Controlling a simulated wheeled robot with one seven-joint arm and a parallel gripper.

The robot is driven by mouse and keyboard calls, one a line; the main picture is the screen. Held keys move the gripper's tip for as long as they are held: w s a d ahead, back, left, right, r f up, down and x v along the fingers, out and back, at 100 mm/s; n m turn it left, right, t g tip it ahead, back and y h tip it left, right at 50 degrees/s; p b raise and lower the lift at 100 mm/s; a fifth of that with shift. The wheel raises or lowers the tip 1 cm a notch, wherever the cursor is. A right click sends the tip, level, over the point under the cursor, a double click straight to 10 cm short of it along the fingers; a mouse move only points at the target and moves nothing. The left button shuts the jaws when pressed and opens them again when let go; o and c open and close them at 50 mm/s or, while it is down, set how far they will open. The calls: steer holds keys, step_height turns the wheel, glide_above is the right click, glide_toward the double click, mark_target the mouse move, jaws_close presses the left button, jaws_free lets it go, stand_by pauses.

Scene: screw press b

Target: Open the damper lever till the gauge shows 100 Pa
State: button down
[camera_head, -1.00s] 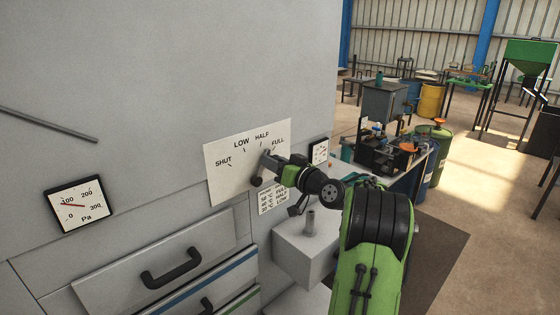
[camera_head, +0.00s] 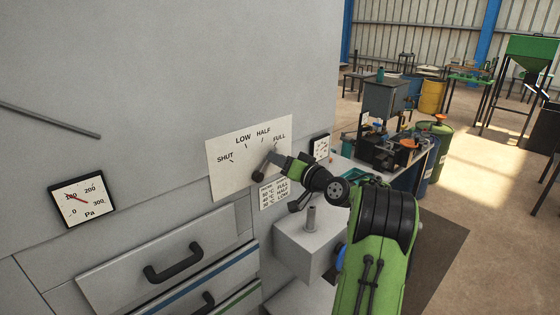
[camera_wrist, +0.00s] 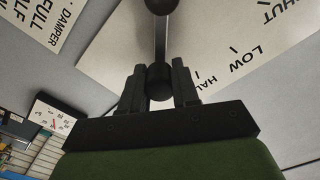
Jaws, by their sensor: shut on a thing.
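The damper lever (camera_head: 261,170) is a dark arm on a white plate (camera_head: 228,179) marked SHUT, LOW, HALF and FULL. It points up and right, near the FULL side of the scale. My gripper (camera_head: 275,160) is shut on the lever's end. In the wrist view, the lever's dark knob (camera_wrist: 159,83) sits between the two fingers of my gripper (camera_wrist: 160,88). The Pa gauge (camera_head: 83,199) is at the left, marked 0 to 300. Its red needle lies across the 100 figure; the exact reading is too small to tell.
A second small dial (camera_head: 321,147) sits right of the plate, with a printed card (camera_head: 273,193) below. Drawers with dark handles (camera_head: 173,262) are at lower left. A grey box with a short post (camera_head: 311,219) stands below my arm.

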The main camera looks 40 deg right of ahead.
steer(key=c, duration=0.8)
jaws_free()
steer(key=shift+s, duration=0.1)
steer(key=s+b, duration=0.1)
steer(key=s, duration=0.4)
steer(key=s+b, duration=0.1)
steer(key=s, duration=0.4)
steer(key=s+b, duration=0.2)
steer(key=s, duration=0.3)
steer(key=shift+s+d, duration=0.25)
steer(key=shift+s, duration=0.05)
